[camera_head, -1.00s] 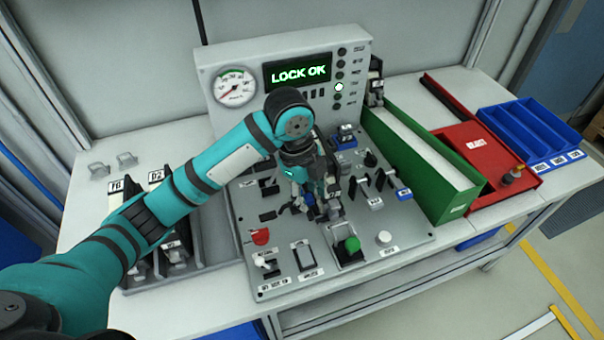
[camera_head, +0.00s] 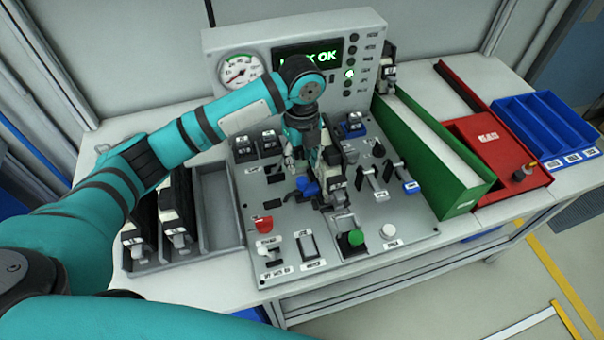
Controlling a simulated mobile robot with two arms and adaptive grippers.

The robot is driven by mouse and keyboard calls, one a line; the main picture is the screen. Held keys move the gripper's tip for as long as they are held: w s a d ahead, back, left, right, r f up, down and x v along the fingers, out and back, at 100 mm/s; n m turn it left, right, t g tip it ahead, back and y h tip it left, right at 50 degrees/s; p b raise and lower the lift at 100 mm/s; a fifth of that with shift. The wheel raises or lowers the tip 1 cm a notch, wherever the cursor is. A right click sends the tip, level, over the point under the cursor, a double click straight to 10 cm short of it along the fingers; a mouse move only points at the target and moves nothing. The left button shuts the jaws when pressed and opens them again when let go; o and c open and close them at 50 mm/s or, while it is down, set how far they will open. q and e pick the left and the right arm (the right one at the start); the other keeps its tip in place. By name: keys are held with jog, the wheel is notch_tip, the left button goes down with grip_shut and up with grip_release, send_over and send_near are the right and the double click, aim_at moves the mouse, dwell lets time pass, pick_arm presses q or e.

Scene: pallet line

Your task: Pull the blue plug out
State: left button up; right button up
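My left gripper (camera_head: 322,198) is low over the grey control panel (camera_head: 395,232), its arm coming in from the left. A blue piece (camera_head: 307,187), perhaps the blue plug, shows right at the fingertips. A black-and-white part also shows there, and I cannot tell whether it belongs to the gripper. The fingers are too small and overlapped to tell whether they are shut on the blue piece. Another blue connector (camera_head: 353,125) sits at the back of the panel, apart from the gripper. My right gripper is not in view.
The display (camera_head: 325,58) is partly covered by my arm. A green-sided holder (camera_head: 440,165), red tray (camera_head: 480,140) and blue bin (camera_head: 548,128) stand to the right. A grey tray (camera_head: 212,205) with black modules is at left. A green button (camera_head: 356,237) is near the panel's front.

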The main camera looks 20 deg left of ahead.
aim_at(302, 180)
pick_arm(q)
notch_tip(302, 180, down, 7)
jog(key=shift+f+p, duration=0.1)
jog(key=shift+p, duration=0.35)
grip_shut()
